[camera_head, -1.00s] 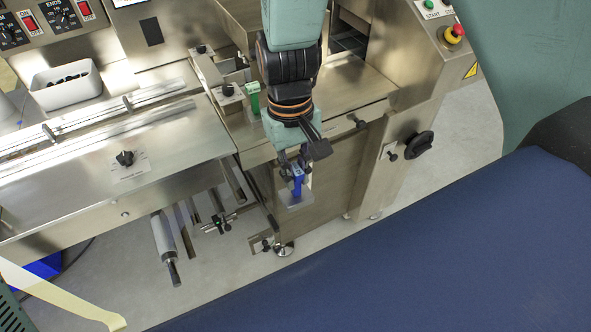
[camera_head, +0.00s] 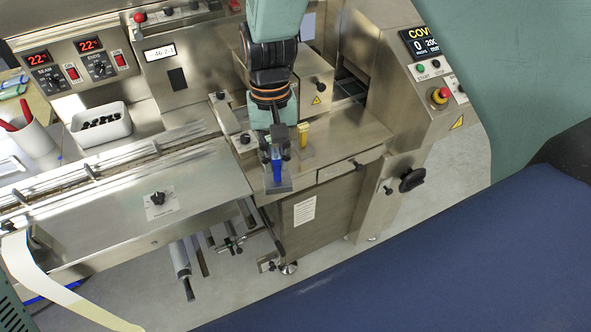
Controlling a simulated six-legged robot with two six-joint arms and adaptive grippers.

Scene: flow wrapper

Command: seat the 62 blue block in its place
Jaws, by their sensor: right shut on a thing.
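My right gripper (camera_head: 276,154) points down in the middle of the head view, in front of the flow wrapper. It is shut on the upright blue block (camera_head: 278,172). The block's upper part is hidden between the fingers. A flat grey plate (camera_head: 280,188) shows at the block's foot. The plate is at the front edge of the machine's steel deck (camera_head: 341,141); I cannot tell whether it touches the deck. I cannot read a number on the block or make out its place. My left gripper is not in view.
A yellow block (camera_head: 303,134) stands on a grey base just right of my right gripper. A steel bar with black knobs (camera_head: 230,119) lies to the left. A white bin (camera_head: 101,127) with black parts stands further left. The deck's right part is clear.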

